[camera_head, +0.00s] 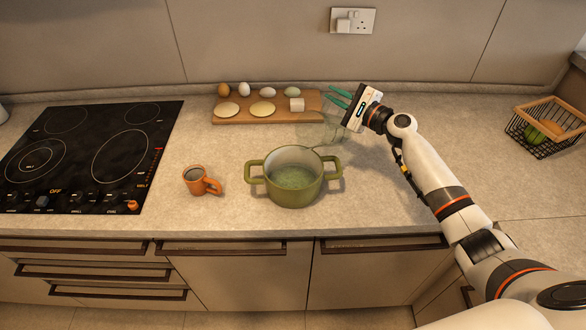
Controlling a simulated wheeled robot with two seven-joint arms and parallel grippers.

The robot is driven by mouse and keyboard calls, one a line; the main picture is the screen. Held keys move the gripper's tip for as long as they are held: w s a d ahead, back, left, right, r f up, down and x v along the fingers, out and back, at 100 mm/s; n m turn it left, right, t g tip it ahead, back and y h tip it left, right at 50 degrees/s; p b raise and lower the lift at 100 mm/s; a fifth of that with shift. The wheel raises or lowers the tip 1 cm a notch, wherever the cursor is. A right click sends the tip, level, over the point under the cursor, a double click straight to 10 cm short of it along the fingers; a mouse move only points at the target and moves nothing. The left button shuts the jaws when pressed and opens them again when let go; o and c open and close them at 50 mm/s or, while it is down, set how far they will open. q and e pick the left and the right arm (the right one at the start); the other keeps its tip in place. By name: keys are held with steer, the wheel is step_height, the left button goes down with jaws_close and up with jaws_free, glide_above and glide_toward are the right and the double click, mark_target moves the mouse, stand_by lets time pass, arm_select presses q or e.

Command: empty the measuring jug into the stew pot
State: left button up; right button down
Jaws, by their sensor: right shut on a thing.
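The green stew pot (293,187) stands upright on the counter near its front edge, open, with a greenish content inside. The measuring jug (328,127) is clear and hard to make out. It is behind and a little right of the pot, with its lower left part close to the pot's back right rim. I cannot tell its tilt or how much it holds. My right gripper (338,97), with green fingers, is shut on the jug at its upper right side. My left gripper is not in view.
An orange mug (201,181) stands left of the pot. A wooden board (232,118) with eggs and other food lies behind it. A black hob (85,155) fills the left, and a wire basket (547,128) stands far right. The counter between mug and hob is clear.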

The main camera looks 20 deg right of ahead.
steer(key=w+d+f+m+b, duration=0.1)
steer(key=d+f+m+b, duration=0.1)
steer(key=f+m, duration=0.1)
steer(key=w+d+f+m+b, duration=0.1)
steer(key=d+f+m+b, duration=0.1)
steer(key=f+m, duration=0.2)
steer(key=w+d+f+m+b, duration=0.1)
steer(key=d+f+m+b, duration=0.1)
steer(key=f+m, duration=0.2)
steer(key=shift+w+d+f, duration=0.3)
steer(key=shift+w+f, duration=0.05)
steer(key=shift+f, duration=0.3)
step_height(320, 180, up, 5)
steer(key=p, duration=0.4)
